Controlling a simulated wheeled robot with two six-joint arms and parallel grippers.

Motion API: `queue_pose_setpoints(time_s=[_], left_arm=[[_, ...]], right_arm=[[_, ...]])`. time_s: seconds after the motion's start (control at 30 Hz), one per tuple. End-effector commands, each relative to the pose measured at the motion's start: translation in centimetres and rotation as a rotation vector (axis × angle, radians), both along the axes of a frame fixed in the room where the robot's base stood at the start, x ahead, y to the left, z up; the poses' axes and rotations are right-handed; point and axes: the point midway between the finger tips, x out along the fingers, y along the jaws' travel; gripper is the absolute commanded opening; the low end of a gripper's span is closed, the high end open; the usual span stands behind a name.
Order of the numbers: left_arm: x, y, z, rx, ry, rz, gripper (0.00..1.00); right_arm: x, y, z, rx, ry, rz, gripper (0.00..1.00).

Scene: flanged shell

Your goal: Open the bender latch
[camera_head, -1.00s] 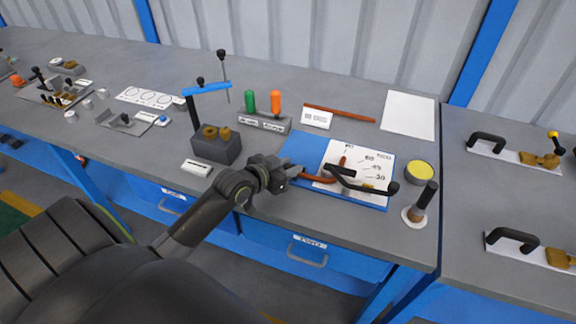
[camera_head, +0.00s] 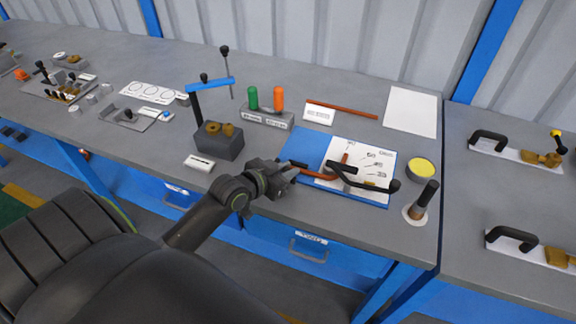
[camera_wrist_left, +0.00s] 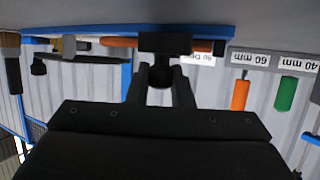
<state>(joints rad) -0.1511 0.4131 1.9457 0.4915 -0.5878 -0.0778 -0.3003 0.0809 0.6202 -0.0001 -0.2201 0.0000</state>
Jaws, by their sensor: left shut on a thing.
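The bender lies on a blue board (camera_head: 301,146) near the table's front edge. It has long black handles (camera_head: 372,184) and a short orange-brown bar (camera_head: 320,177) that reaches left toward my arm. My left gripper (camera_head: 291,171) is at the left end of this bar, with its jaws shut on it. The latch itself is too small to make out. My right gripper is not in view.
A grey block with brass-coloured parts (camera_head: 219,146) stands left of the board, behind my arm. A yellow-topped tin (camera_head: 421,169) and a black upright handle on a round base (camera_head: 423,201) stand to the right. Green (camera_head: 252,97) and orange (camera_head: 278,98) handles stand behind.

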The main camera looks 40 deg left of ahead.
Motion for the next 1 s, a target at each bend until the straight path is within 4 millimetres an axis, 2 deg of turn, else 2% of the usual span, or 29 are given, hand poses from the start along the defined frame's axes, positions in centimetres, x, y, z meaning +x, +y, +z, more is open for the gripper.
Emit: queue_pose_setpoints(time_s=[0.03, 0.07, 0.2, 0.67, 0.87, 1.0], left_arm=[[-0.2, 0.0, -0.3, -0.003, 0.007, 0.001, 0.00], [-0.2, 0.0, -0.3, -0.003, 0.008, 0.001, 0.23], [-0.2, 0.0, -0.3, -0.003, 0.007, 0.001, 0.41], [-0.3, 0.1, -0.1, 0.000, 0.004, 0.000, 0.42], [-2.5, 0.5, 0.8, 0.003, 0.006, 0.000, 0.42], [-5.3, 0.9, 1.9, 0.004, 0.006, -0.001, 0.42]], right_arm=[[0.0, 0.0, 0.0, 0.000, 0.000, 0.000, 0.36], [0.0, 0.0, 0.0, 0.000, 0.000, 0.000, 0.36], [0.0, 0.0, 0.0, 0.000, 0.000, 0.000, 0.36], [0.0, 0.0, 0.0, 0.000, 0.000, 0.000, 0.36], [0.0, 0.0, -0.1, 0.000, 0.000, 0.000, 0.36], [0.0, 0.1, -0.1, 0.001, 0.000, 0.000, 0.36]])
